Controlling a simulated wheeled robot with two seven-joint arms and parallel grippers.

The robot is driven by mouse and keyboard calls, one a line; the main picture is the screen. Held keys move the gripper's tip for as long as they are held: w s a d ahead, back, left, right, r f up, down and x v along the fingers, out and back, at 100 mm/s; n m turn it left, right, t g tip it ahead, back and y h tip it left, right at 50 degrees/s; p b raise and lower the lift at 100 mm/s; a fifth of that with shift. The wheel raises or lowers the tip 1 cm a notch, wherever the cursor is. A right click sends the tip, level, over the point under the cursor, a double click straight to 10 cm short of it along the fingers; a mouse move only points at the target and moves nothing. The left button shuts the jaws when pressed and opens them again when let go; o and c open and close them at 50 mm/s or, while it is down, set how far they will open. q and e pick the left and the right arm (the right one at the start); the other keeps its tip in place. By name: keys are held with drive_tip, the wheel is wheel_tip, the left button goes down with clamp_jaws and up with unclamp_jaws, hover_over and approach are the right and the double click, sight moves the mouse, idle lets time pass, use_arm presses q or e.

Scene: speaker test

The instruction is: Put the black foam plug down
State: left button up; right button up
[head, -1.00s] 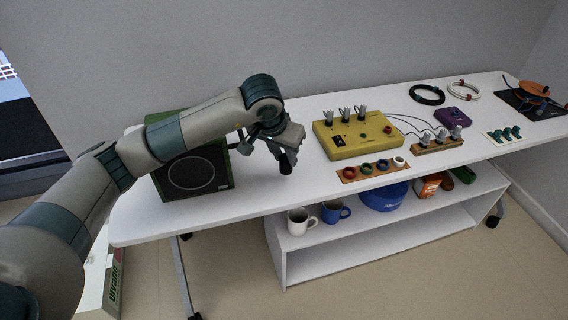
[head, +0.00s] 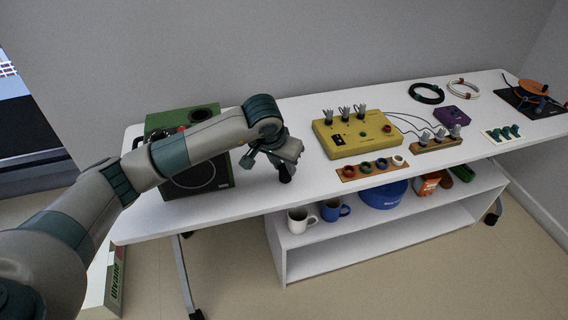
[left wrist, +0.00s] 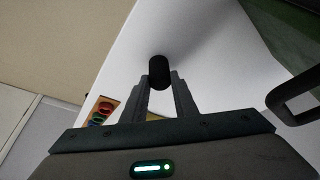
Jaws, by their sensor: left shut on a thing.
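The black foam plug (left wrist: 159,70) is a short dark cylinder between the fingertips of my left gripper (left wrist: 160,84) in the left wrist view. In the head view the left gripper (head: 283,166) points down at the white table (head: 245,205), between the green speaker and the yellow box. The plug (head: 285,177) shows there as a dark piece under the jaws, close to the tabletop. I cannot tell whether it touches the table. My right gripper is not in view.
The green speaker (head: 222,152) stands left of the gripper, partly behind my arm. The yellow box (head: 357,146) with grey clips is to the right, with a wooden strip of coloured rings (head: 372,168) in front. Bare tabletop lies around the gripper. Mugs (head: 333,210) stand on the shelf below.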

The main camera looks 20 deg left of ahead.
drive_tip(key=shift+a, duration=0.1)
use_arm(q)
drive_tip(key=shift+f, duration=0.15)
drive_tip(key=o, duration=0.8)
drive_tip(key=shift+o, duration=1.2)
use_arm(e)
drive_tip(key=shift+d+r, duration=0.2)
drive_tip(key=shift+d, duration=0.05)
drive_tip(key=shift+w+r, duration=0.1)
use_arm(q)
drive_tip(key=shift+r, duration=0.25)
drive_tip(key=b+v, duration=0.1)
drive_tip(key=v, duration=1.1)
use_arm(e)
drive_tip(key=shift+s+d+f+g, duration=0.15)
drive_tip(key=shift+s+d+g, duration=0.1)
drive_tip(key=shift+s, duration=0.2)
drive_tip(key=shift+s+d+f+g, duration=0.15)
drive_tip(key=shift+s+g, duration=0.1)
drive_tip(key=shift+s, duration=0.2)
use_arm(q)
drive_tip(key=shift+w, duration=0.1)
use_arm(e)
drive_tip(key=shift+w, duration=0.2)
